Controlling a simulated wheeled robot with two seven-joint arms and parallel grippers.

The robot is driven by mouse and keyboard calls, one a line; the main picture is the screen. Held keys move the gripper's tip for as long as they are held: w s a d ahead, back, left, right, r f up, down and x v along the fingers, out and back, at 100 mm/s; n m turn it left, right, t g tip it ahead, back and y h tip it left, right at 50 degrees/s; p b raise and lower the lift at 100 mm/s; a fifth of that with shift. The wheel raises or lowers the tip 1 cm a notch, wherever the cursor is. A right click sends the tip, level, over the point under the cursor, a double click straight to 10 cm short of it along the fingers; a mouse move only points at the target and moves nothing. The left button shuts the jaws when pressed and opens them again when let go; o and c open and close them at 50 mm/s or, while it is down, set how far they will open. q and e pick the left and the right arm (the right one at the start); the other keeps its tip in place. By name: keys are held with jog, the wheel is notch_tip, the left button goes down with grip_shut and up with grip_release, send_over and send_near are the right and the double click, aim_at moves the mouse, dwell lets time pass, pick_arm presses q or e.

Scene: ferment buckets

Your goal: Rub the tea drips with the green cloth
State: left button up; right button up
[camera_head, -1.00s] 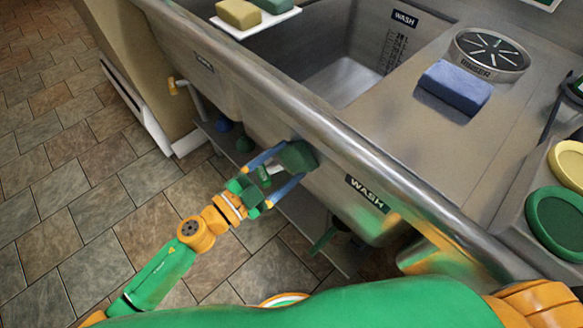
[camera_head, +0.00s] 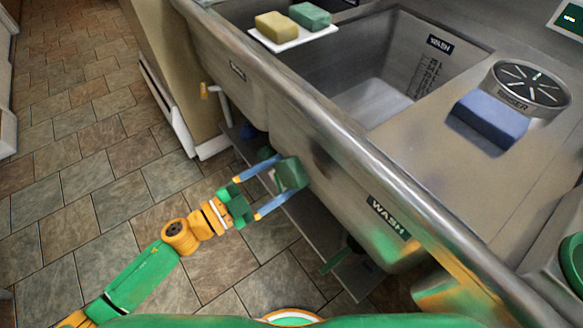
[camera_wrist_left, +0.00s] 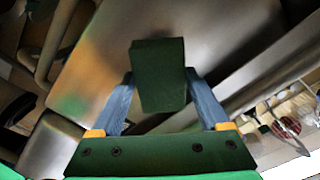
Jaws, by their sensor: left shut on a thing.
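The green cloth (camera_head: 291,173), a dark green block, is held between the blue fingers of my left gripper (camera_head: 284,178). It is in front of the steel sink's front wall (camera_head: 272,118); I cannot tell whether it touches. A dark smudge (camera_head: 322,158) on that wall, just right of the cloth, may be the tea drips; its outline is blurred. In the left wrist view the cloth (camera_wrist_left: 158,75) sits between the fingertips, with blurred steel behind it. My right gripper is not in view.
A white tray (camera_head: 330,30) with a yellow block (camera_head: 277,27) and a green block (camera_head: 310,15) rests on the sink's far rim. A blue block (camera_head: 490,118) lies by the round strainer (camera_head: 528,84). A shelf (camera_head: 325,262) runs under the sink. Tiled floor is open at left.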

pick_arm(q)
jog(key=shift+s+a, duration=0.35)
jog(key=shift+a, duration=0.1)
jog(key=shift+v, duration=1.55)
jog(key=x, duration=0.5)
jog(key=shift+w+d+r+p, duration=0.1)
jog(key=shift+d+p, duration=0.1)
jog(key=shift+p, duration=0.2)
jog(key=shift+w+d, duration=0.45)
jog(key=shift+d, duration=0.15)
jog(key=shift+x, duration=0.95)
